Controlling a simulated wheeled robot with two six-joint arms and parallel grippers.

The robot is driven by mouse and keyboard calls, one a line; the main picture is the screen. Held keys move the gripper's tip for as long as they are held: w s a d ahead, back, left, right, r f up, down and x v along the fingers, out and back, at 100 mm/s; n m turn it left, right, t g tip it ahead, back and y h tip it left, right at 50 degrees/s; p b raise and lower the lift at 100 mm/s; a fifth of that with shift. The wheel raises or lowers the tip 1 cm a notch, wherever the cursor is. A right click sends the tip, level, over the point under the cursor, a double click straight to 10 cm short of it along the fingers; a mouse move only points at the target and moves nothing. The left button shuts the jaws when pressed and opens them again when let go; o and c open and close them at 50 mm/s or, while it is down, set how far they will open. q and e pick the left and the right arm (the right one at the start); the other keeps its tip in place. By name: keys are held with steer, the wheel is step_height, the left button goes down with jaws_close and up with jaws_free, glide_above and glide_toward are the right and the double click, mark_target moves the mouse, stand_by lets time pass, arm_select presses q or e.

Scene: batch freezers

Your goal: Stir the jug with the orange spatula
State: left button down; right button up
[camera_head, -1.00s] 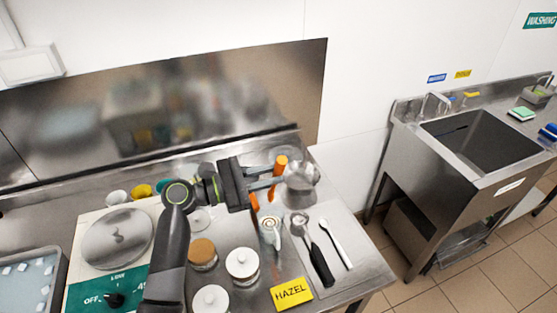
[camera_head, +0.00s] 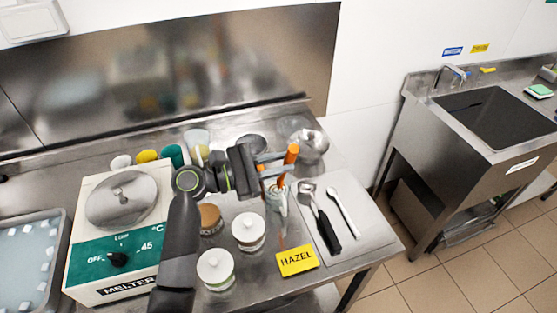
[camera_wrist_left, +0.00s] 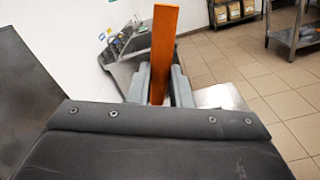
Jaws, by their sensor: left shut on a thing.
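The orange spatula (camera_head: 292,153) is held roughly upright in my left gripper (camera_head: 276,166). Its flat orange end also rises between the fingers in the left wrist view (camera_wrist_left: 163,50). The gripper is shut on it. A small clear jug (camera_head: 277,201) with pale contents stands just below the gripper. The lower part of the spatula shows at the jug's mouth; I cannot tell how deep it reaches. My right gripper is not in view.
A shiny metal vessel (camera_head: 313,147) stands behind the gripper. A black-handled tool (camera_head: 326,228) and a white spoon (camera_head: 343,212) lie to the right. White-lidded jars (camera_head: 248,230), a yellow HAZEL sign (camera_head: 297,260) and a melter (camera_head: 115,240) are nearby.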

arm_select(q)
step_height(320, 180, down, 6)
steer(key=w+b, duration=0.2)
steer(key=b, duration=0.2)
steer(key=shift+w+a+r, duration=0.15)
steer(key=shift+a+r, duration=0.05)
steer(key=shift+a, duration=0.2)
